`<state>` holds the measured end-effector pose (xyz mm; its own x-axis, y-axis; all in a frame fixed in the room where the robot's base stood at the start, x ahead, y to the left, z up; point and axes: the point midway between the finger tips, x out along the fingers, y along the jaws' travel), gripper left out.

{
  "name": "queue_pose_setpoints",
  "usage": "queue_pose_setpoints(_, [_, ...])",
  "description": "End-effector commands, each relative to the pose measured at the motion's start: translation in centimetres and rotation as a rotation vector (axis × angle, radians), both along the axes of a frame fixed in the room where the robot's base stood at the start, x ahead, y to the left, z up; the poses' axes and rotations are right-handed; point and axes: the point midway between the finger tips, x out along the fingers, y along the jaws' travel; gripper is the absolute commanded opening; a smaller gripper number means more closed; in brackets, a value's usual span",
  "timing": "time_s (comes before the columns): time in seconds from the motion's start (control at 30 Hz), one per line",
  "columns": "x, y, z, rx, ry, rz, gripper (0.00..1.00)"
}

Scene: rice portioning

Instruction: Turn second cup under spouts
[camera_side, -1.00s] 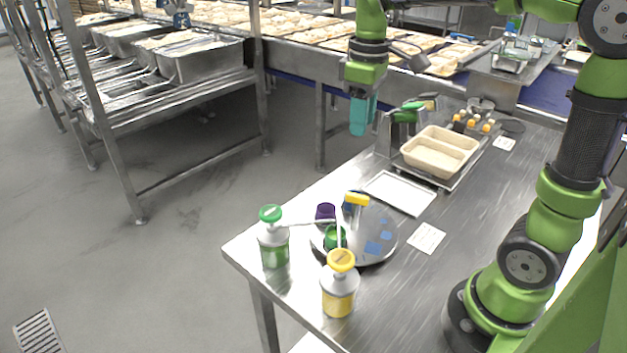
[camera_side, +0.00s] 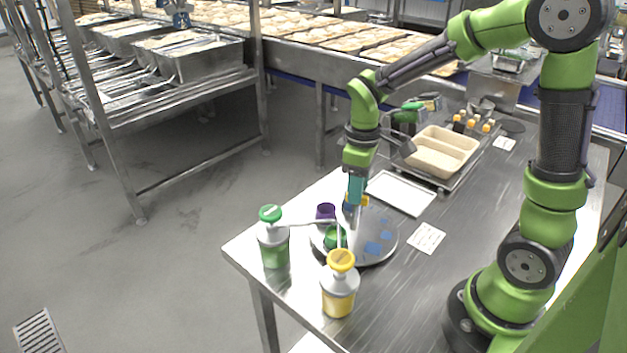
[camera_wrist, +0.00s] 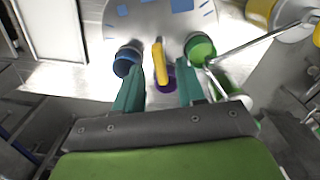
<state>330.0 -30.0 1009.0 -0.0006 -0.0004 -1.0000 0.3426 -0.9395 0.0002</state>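A round grey turntable (camera_side: 378,252) carries a purple cup (camera_side: 326,211), a green cup (camera_side: 335,239) and a blue cup (camera_wrist: 126,62). A yellow-topped upright handle (camera_wrist: 160,60) stands among the cups. My gripper (camera_side: 354,202) points down over it; its teal fingers are apart, one on each side of the handle in the wrist view, with gaps visible. The blue cup is mostly hidden behind my gripper in the side view. The spouts of a green-capped pump bottle (camera_side: 273,241) and a yellow-capped pump bottle (camera_side: 339,289) meet over the green cup.
A white tray (camera_side: 401,194) and a printed card (camera_side: 427,238) lie beside the turntable. A beige two-compartment container (camera_side: 440,151) sits farther back on the steel table. The pump bottles stand close at the table's front left edge.

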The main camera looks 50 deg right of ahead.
Motion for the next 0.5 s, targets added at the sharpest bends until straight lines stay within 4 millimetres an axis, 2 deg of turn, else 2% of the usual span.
queue_pose_setpoints(0.13, [-0.03, 0.02, -1.15, 0.001, 0.001, -0.002, 0.39])
queue_pose_setpoints(0.43, [-0.01, 0.02, -1.38, 0.000, -0.001, -0.001, 0.39])
queue_pose_setpoints(0.47, [-0.01, 0.02, -1.37, 0.000, -0.001, -0.001, 0.38])
queue_pose_setpoints(0.5, [0.01, 0.01, -1.37, 0.000, -0.001, -0.001, 0.32])
